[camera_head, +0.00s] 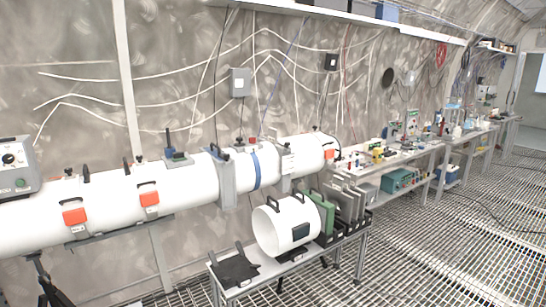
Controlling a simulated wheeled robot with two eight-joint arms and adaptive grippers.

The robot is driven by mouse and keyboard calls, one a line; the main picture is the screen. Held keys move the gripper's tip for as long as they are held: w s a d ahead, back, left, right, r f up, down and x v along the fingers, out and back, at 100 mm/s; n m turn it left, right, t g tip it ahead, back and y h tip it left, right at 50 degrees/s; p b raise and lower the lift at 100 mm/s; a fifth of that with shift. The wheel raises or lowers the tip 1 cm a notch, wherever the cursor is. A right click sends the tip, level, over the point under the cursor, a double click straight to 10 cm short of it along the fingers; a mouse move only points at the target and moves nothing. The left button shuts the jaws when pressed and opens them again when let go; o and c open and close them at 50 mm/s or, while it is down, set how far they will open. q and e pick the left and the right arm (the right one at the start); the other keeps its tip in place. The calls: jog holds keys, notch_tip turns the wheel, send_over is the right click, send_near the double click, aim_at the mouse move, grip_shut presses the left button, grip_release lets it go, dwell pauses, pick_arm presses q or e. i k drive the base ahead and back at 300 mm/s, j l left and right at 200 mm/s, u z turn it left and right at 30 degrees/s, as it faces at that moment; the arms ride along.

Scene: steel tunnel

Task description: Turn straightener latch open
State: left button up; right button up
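A long white tube (105,205) runs along the wall from the left edge to the middle. Orange latch-like parts sit on its side: one at left (75,216), one further right (149,198) and one near the tube's right end (329,154). Black handles stand above them. I cannot tell which is the straightener latch, or whether any is open or shut. A separate short white cylinder (283,226) with a black handle and dark panel rests on a low cart. Neither of my grippers is in view.
The cart (262,268) also holds a black pad (233,269) and several upright grey and green panels (345,200). A grey instrument box (14,170) is at the far left. Workbenches (400,155) with equipment line the wall at right. The grated floor (450,240) at right is mostly clear.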

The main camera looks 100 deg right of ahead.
aim_at(226, 156)
jog(key=z, duration=3.2)
